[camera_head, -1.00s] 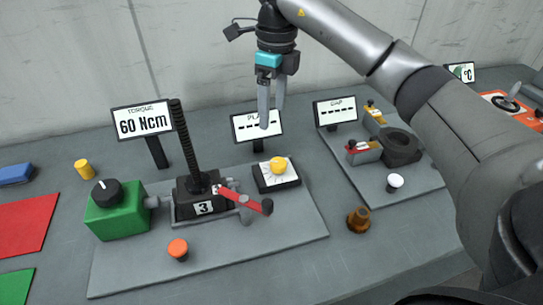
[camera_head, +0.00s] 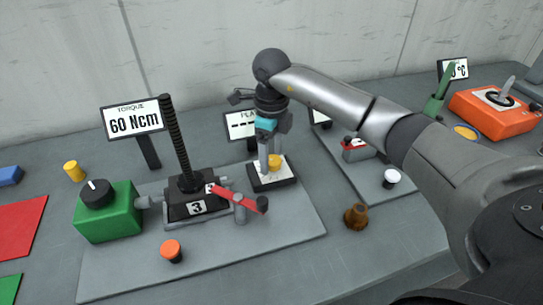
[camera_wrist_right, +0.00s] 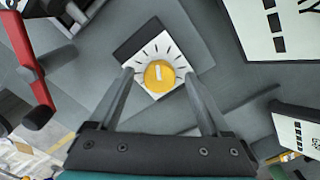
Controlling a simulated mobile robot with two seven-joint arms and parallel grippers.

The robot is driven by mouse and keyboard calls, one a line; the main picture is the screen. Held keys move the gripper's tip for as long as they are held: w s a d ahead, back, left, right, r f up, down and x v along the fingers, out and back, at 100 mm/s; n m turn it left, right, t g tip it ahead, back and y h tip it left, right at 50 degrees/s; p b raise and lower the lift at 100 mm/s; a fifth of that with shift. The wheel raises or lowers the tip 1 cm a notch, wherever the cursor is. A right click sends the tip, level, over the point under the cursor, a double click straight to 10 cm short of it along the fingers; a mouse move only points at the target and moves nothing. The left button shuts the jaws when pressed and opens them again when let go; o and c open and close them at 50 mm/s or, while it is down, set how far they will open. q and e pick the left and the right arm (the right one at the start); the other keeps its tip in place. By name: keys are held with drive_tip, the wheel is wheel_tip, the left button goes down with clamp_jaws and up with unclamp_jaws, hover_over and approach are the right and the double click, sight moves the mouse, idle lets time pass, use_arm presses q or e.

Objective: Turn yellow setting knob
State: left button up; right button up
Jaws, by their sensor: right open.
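The yellow setting knob (camera_head: 275,161) sits on a white dial plate (camera_head: 277,180) with black tick marks, on a dark base. In the right wrist view the knob (camera_wrist_right: 159,75) shows a white pointer line, and the dial plate (camera_wrist_right: 150,52) surrounds it. My right gripper (camera_head: 270,166) points down at the knob. In the right wrist view its open fingers (camera_wrist_right: 160,75) appear to either side of the knob, with visible gaps; I cannot tell whether the tips have reached its height. My left gripper is not in view.
A screw jack (camera_head: 196,190) with a red lever (camera_head: 240,198) stands just left of the dial. A green box (camera_head: 108,212) with a black knob is farther left. An orange button (camera_head: 171,250) is in front. A brown piece (camera_head: 356,216) stands at right.

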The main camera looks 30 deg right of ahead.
drive_tip(key=shift+f, duration=0.3)
clamp_jaws()
idle(0.6)
